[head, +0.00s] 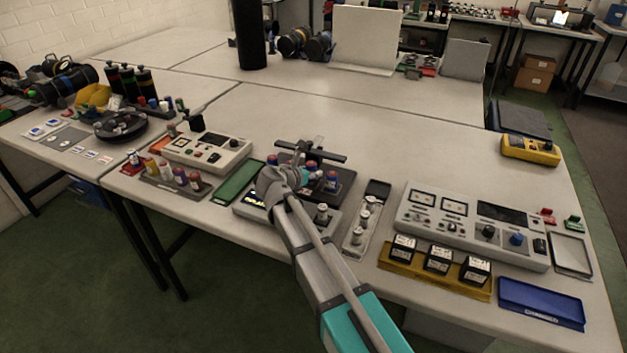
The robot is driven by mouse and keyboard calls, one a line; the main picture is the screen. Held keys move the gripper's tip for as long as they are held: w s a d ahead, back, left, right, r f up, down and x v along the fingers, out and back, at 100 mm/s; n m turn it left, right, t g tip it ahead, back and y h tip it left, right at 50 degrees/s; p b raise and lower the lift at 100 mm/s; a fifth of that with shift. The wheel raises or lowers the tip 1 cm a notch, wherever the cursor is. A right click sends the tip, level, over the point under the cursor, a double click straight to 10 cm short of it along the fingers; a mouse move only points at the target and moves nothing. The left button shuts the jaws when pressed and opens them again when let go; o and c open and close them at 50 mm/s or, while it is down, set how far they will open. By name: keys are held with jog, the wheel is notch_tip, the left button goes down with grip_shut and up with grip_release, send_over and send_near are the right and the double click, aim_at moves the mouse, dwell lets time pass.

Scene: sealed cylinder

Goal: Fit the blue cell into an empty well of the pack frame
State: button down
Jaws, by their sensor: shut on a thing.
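My gripper (306,163) is over the pack frame at the middle of the workbench, in the head view. It is shut, and what it grips is mostly hidden by my wrist and too small to make out; it is likely the blue cell. The dark pack frame (346,183) sits on a grey base at the bench's near side. My arm hides much of the frame's left and middle, so I cannot tell which wells are empty.
Right of the frame are a narrow grey tray (377,189) with metal parts, a control box (460,205), a yellow tray (400,260) and a blue tray (541,303). Left are a green tray (237,182) and a rack of cells (165,185).

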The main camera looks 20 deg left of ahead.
jog(key=shift+f+b, duration=0.3)
jog(key=shift+f, duration=0.25)
jog(key=shift+f, duration=0.25)
jog(key=shift+c, duration=1.4)
grip_release()
jog(key=shift+r, duration=0.2)
jog(key=shift+r, duration=0.2)
jog(key=p+v, duration=0.4)
jog(key=v, duration=0.6)
jog(key=shift+p+v, duration=0.35)
jog(key=shift+v, duration=0.65)
